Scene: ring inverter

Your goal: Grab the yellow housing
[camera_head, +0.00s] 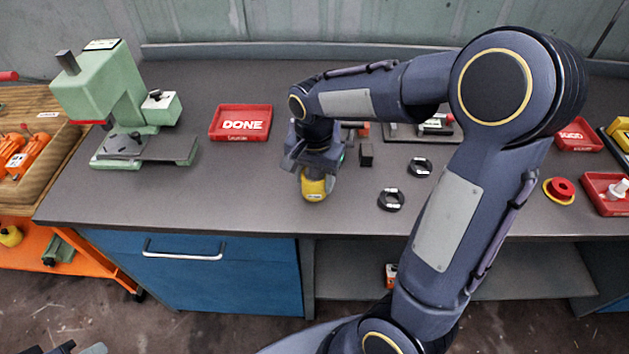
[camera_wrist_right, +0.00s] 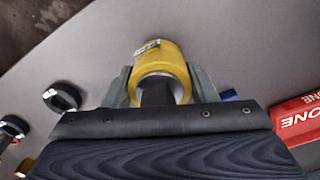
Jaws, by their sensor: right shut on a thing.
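The yellow housing (camera_head: 314,190) is a short rounded cylinder with a small white label, near the front middle of the grey workbench. My right gripper (camera_head: 312,172) is above it, reaching down, with its fingers shut on the housing. In the right wrist view the housing (camera_wrist_right: 160,62) sits between the two fingers (camera_wrist_right: 160,88), one on each side. Whether the housing touches the bench is hard to tell. At the bottom left edge of the head view, a dark piece shows, but my left gripper cannot be made out.
A red DONE tray (camera_head: 240,136) lies left of the housing, and a green press (camera_head: 125,100) stands farther left. Two black rings (camera_head: 391,199) and a small dark block (camera_head: 366,154) lie to the right. Red trays (camera_head: 603,208) are at the far right.

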